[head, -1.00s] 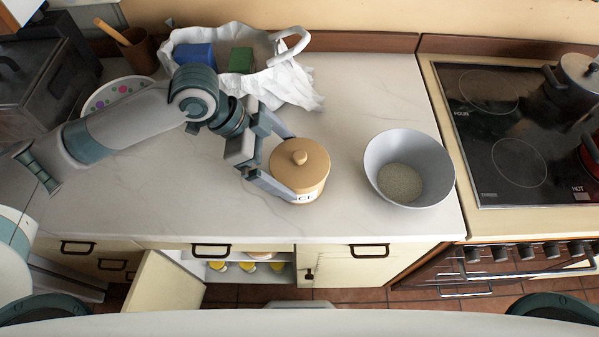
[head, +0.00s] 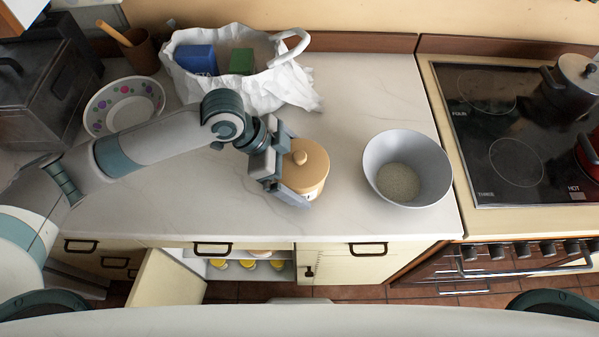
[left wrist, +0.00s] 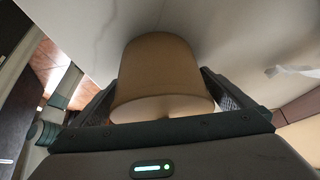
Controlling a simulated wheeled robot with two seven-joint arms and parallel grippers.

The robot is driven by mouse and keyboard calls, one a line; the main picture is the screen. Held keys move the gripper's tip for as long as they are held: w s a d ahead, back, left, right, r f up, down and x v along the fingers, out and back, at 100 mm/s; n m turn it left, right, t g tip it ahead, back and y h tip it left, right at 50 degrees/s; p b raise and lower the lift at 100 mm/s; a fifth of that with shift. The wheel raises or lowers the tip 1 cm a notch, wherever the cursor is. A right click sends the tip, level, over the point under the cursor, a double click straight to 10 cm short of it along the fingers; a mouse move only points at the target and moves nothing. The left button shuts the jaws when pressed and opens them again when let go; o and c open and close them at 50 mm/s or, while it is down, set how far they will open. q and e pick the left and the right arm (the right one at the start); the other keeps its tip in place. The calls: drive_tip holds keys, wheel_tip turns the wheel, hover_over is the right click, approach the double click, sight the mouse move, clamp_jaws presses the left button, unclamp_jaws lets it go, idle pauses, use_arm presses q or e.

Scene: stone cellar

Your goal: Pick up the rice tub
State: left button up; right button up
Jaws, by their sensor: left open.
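The rice tub (head: 305,166) is a round tan tub with a knobbed lid, standing on the counter left of the bowl. My left gripper (head: 297,168) is around it, with one finger on the far side and one on the near side. In the left wrist view the tub (left wrist: 168,75) sits between the two open fingers of the gripper (left wrist: 165,100). Whether either finger touches the tub is not clear. The tub's label is mostly hidden by the near finger. My right gripper is not in view.
A grey bowl (head: 429,160) holding rice stands right of the tub. A white bag (head: 277,88) with boxes is behind, and a dotted bowl (head: 97,122) is at left. The stove (head: 548,150) is at right. A lower cabinet door (head: 166,282) hangs open. The front counter is clear.

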sight(300, 163)
use_arm(q)
drive_tip(key=c, duration=1.1)
drive_tip(key=shift+w+r, duration=0.1)
drive_tip(key=shift+r, duration=0.1)
drive_tip(key=shift+r+b, duration=0.4)
drive_tip(key=shift+r, duration=0.2)
wheel_tip(300, 163, up, 2)
drive_tip(key=shift+r+b, duration=0.15)
drive_tip(key=shift+b, duration=0.3)
drive_tip(key=shift+s+d+r+b, duration=0.2)
drive_tip(key=shift+s+d+r, duration=0.35)
drive_tip(key=shift+s+r, duration=1)
drive_tip(key=shift+s+d+r+b, duration=0.2)
drive_tip(key=shift+s+d+r, duration=0.5)
drive_tip(key=shift+s, duration=1.55)
drive_tip(key=shift+s+d+r+b, duration=0.2)
drive_tip(key=shift+s+d+r, duration=0.2)
drive_tip(key=shift+s+r, duration=1.25)
